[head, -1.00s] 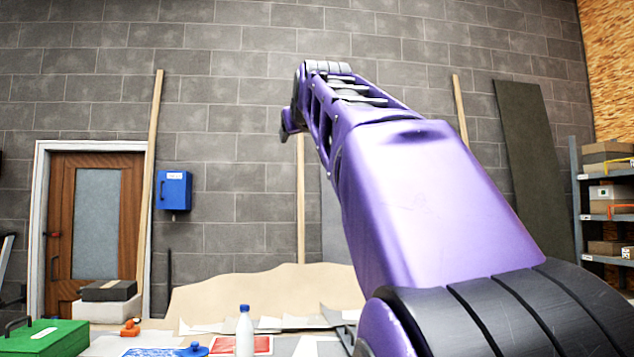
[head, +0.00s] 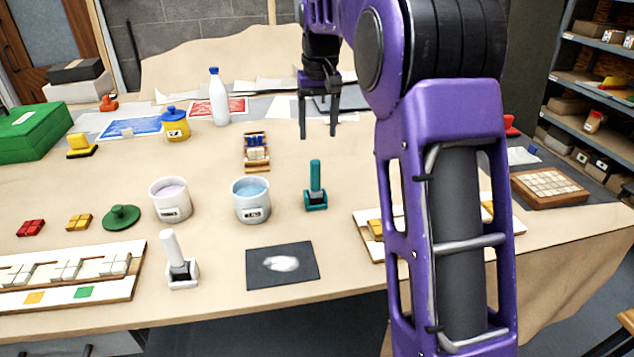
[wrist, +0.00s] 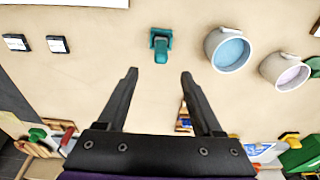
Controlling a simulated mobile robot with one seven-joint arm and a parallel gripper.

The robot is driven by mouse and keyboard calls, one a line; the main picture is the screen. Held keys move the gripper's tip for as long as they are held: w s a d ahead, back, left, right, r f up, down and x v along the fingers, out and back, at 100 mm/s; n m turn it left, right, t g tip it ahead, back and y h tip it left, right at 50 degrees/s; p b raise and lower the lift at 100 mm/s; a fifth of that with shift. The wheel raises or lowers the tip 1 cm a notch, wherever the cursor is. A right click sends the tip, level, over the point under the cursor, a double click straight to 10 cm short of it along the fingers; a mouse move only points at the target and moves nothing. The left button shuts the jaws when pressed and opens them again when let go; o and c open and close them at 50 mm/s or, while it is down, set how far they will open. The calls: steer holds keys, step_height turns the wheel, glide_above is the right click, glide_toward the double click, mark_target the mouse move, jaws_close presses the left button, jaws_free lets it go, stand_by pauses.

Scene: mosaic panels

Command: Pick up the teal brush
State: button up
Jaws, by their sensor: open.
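The teal brush (head: 315,188) stands upright on the table, handle up, to the right of the cup with blue liquid. In the wrist view the teal brush (wrist: 161,44) lies beyond my fingertips, roughly in line with the gap between them. My gripper (head: 318,134) is open, pointing down and empty, above the table and behind the brush. It also shows in the wrist view (wrist: 159,76), its two black fingers apart with bare table between them.
A cup of blue liquid (head: 251,203) stands close left of the brush, with a cup of pale liquid (head: 170,202) farther left. A white brush (head: 178,262) and a dark mat (head: 282,283) are in front. A panel (head: 365,222) lies right, partly behind my arm.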

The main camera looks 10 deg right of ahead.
steer(key=b, duration=0.2)
glide_toward(315, 190)
steer(key=f, duration=0.1)
steer(key=w+f, duration=0.1)
steer(key=f, duration=0.1)
steer(key=w+f, duration=0.1)
steer(key=f, duration=0.1)
steer(key=shift+w+d+f, duration=0.15)
steer(key=shift+f, duration=0.05)
jaws_close()
